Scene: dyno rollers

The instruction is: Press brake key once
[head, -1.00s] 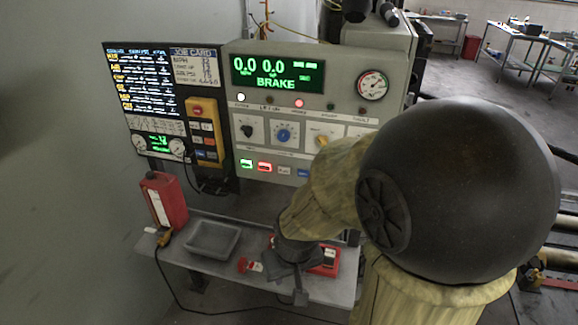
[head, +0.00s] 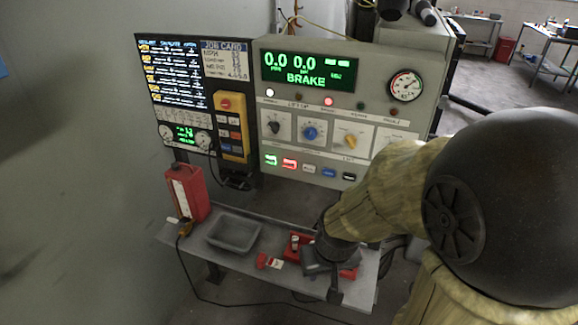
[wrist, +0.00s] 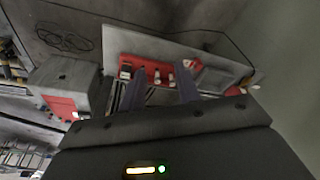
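The control panel (head: 345,85) stands in front of me with a green display (head: 308,74) reading 0.0, 0.0 and BRAKE. Along its lower edge is a row of keys: a lit green key (head: 271,160), a lit red key (head: 290,163), a pale key (head: 309,168), a blue key (head: 329,172) and a black key (head: 349,176). Their labels are too small to read, so I cannot tell which is the brake key. My gripper (head: 335,290) is low over the shelf, below the panel and apart from the keys. In the wrist view its two fingers (wrist: 160,84) are spread with nothing between them.
A shelf (head: 215,262) below the panel holds a grey tray (head: 234,234), a red canister (head: 187,193) and red parts (head: 268,261). A yellow pendant (head: 230,125) hangs left of the panel, its cable running down. The space before the keys looks clear.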

